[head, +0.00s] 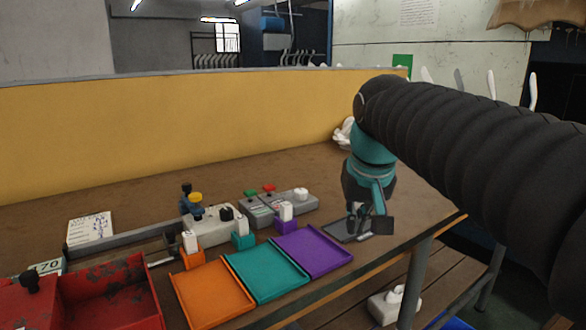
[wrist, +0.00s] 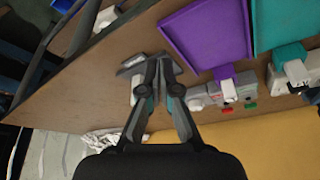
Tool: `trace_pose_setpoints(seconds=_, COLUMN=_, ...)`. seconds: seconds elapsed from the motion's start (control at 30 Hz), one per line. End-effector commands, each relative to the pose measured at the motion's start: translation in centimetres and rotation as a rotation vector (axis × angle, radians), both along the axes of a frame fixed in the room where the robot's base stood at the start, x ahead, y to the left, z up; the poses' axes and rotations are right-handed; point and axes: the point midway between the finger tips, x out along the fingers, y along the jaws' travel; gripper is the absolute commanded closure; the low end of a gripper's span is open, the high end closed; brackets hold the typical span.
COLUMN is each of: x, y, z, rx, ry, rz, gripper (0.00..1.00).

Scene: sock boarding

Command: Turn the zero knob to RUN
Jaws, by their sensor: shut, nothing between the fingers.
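A light grey box (head: 212,229) on the bench carries a black knob (head: 226,213). Behind and to its right, a grey control box (head: 268,211) carries a green button (head: 250,193), a red button (head: 269,188) and a white knob (head: 301,193). I cannot read any zero or RUN marking, so I cannot tell which knob is the zero knob. My gripper (head: 362,226) is shut and empty, to the right of both boxes, over a dark flat plate (head: 341,232). In the wrist view my gripper (wrist: 157,62) points toward the bench's front edge, apart from the knobs.
Orange (head: 213,295), teal (head: 266,272) and purple (head: 313,251) trays lie along the front, with white-topped pieces behind them. A red bin (head: 107,295) stands at left. A yellow partition (head: 180,125) closes the back. Bare bench lies behind the boxes.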

Motion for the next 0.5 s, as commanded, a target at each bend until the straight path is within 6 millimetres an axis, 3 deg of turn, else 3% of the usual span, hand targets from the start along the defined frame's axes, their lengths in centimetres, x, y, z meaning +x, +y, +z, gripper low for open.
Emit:
trace_pose_setpoints(seconds=0.03, x=2.1, y=0.9, z=0.9, rx=-0.001, ry=0.013, rz=0.006, gripper=1.0)
trace_pose_setpoints(seconds=0.2, x=7.6, y=3.5, z=3.5, rx=-0.004, ry=0.051, rz=0.014, gripper=1.0)
trace_pose_setpoints(seconds=0.5, x=14.8, y=8.2, z=5.0, rx=-0.013, ry=0.106, rz=0.021, gripper=1.0)
